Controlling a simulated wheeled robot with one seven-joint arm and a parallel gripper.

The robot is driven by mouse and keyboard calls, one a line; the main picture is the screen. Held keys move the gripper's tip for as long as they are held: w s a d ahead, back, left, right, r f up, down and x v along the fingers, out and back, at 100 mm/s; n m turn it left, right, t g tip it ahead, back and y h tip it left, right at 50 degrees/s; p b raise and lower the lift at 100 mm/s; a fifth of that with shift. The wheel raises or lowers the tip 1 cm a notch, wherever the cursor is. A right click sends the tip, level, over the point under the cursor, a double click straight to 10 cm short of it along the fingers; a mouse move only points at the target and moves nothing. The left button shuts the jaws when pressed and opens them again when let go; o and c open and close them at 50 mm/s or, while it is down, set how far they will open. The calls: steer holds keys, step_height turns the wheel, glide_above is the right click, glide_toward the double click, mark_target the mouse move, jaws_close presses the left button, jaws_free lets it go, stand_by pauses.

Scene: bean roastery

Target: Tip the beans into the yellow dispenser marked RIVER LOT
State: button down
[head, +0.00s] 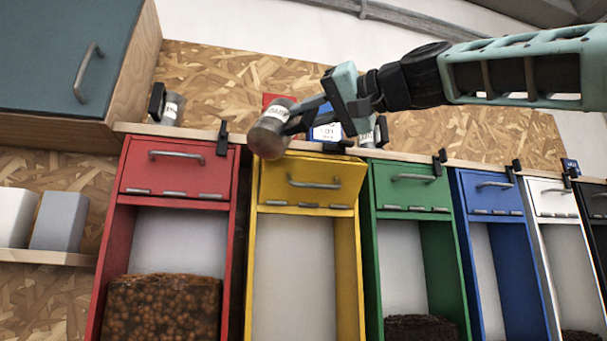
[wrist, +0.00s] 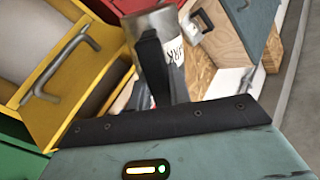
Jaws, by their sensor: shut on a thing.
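The yellow dispenser (head: 255,250) stands second from the left, between a red and a green one. Its front flap (head: 335,191) has a grey handle and looks tipped outward at the top. No RIVER LOT mark is readable. The can is tilted, over the upper left corner of the yellow dispenser. In the wrist view the can (wrist: 152,24) sits between the fingers, with the yellow flap (wrist: 85,72) to the left.
The red dispenser (head: 112,255), holding brown beans, and the green dispenser (head: 436,265) flank the yellow one. Another can (head: 172,108) stands on the ledge above the red one. A blue-grey cabinet (head: 50,55) hangs upper left. Black clips (head: 223,137) stick up along the ledge.

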mark_target(308, 124)
steer(key=f+n+b, duration=0.1)
steer(key=s+f+n+b, duration=0.1)
steer(key=s+a+f+n+b, duration=0.1)
steer(key=b, duration=0.1)
steer(key=shift+f, duration=0.25)
steer(key=shift+s+a+f+n+b, duration=0.15)
steer(key=shift+f+n+b, duration=0.15)
steer(key=shift+f+b, duration=0.3)
steer(key=shift+s+a+f+n+b, duration=0.1)
steer(key=shift+f+n+b, duration=0.2)
steer(key=shift+f+b, duration=0.25)
steer(key=shift+s+n+b, duration=0.1)
steer(key=shift+n+b, duration=0.2)
steer(key=shift+b, duration=0.05)
steer(key=shift+s+a+f+n+b, duration=0.15)
steer(key=shift+s+a+n+b, duration=0.2)
steer(key=shift+n, duration=0.45)
